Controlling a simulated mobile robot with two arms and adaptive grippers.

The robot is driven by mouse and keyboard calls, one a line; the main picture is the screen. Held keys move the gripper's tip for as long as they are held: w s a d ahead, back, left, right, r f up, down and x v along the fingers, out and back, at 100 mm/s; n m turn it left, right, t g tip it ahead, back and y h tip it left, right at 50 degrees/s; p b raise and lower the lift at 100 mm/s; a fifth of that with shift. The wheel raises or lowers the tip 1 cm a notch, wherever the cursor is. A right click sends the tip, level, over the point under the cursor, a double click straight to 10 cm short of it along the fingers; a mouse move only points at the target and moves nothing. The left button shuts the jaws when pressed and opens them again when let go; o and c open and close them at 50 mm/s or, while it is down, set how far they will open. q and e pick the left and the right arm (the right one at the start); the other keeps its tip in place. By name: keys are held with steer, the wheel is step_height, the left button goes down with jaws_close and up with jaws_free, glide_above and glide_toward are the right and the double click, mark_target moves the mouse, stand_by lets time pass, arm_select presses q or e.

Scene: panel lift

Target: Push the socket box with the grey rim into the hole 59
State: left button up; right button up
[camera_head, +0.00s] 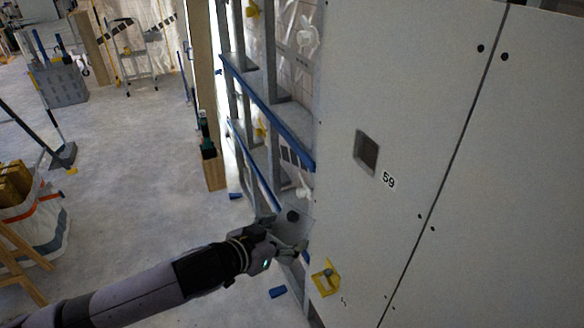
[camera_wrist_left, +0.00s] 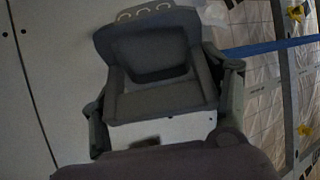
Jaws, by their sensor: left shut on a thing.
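The hole (camera_head: 368,153) is a dark rectangular opening in the pale panel, with the label 59 (camera_head: 388,180) just below and right of it. My left gripper (camera_head: 284,236) is beside the panel's left edge, lower and to the left of the hole. It is shut on the socket box, which shows as a dark grey body with a raised rim in the left wrist view (camera_wrist_left: 158,101), between the two fingers. The box is apart from the hole. In the head view the box is small and partly hidden by the fingers. My right gripper is out of view.
The pale panel (camera_head: 440,110) fills the right side, with a seam and several dark screw spots. A yellow fitting (camera_head: 326,278) sits low on it. Metal studs with blue rails (camera_head: 270,110) stand left of the panel. The concrete floor (camera_head: 140,170) at left is mostly open.

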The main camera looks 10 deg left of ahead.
mark_target(288, 217)
arm_select(q)
steer(key=r+h, duration=0.1)
steer(key=w+r+m+h, duration=0.1)
steer(key=r+t+h, duration=0.1)
steer(key=shift+w+d+r+m, duration=0.1)
steer(key=shift+w+r+m, duration=0.2)
steer(key=shift+r, duration=0.05)
steer(key=r+h, duration=0.1)
steer(key=r+m+h, duration=0.1)
steer(key=r, duration=0.1)
steer(key=r+h, duration=0.1)
steer(key=shift+w+d+r+m+t+h, duration=0.25)
steer(key=shift+w+d+m+t+h, duration=0.05)
steer(key=shift+w+d+t, duration=0.1)
step_height(288, 217, up, 10)
steer(key=s+m+h, duration=0.2)
steer(key=h, duration=0.4)
steer(key=w+d, duration=0.5)
steer(key=d, duration=0.2)
steer(key=shift+w+d+b, duration=0.15)
steer(key=shift+d+b, duration=0.25)
steer(key=shift+b, duration=0.05)
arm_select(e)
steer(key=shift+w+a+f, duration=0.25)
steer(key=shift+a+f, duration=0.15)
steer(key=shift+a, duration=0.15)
arm_select(q)
steer(key=shift+w+d, duration=0.1)
steer(key=shift+d, duration=0.1)
